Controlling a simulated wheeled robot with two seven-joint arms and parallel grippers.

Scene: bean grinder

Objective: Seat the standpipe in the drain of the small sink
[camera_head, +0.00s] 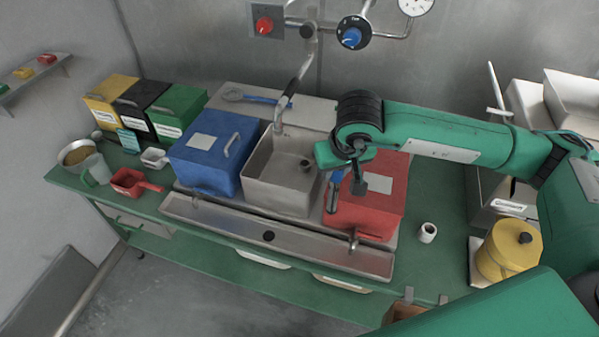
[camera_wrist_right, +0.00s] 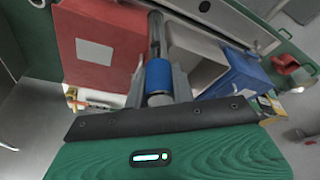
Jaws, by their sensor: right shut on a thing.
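The small sink (camera_head: 272,193) is a grey square basin between a blue box and a red box, with a dark round drain (camera_head: 305,164) inside. My right gripper (camera_head: 347,186) is to the right of the basin, in front of the red box's left side. It is shut on the standpipe (camera_head: 332,197), a dark grey pipe with a blue band, which hangs roughly upright beside the basin. In the right wrist view, the standpipe (camera_wrist_right: 158,78) sits between the fingers with its blue band at the grip and its thin end reaching away. My left gripper is not in view.
The blue box (camera_head: 208,155) and red box (camera_head: 385,185) flank the basin. A faucet (camera_head: 288,95) rises over its back edge. A long trough (camera_head: 215,217) runs in front. A white cup (camera_head: 427,232) and yellow canister (camera_head: 508,250) stand to the right.

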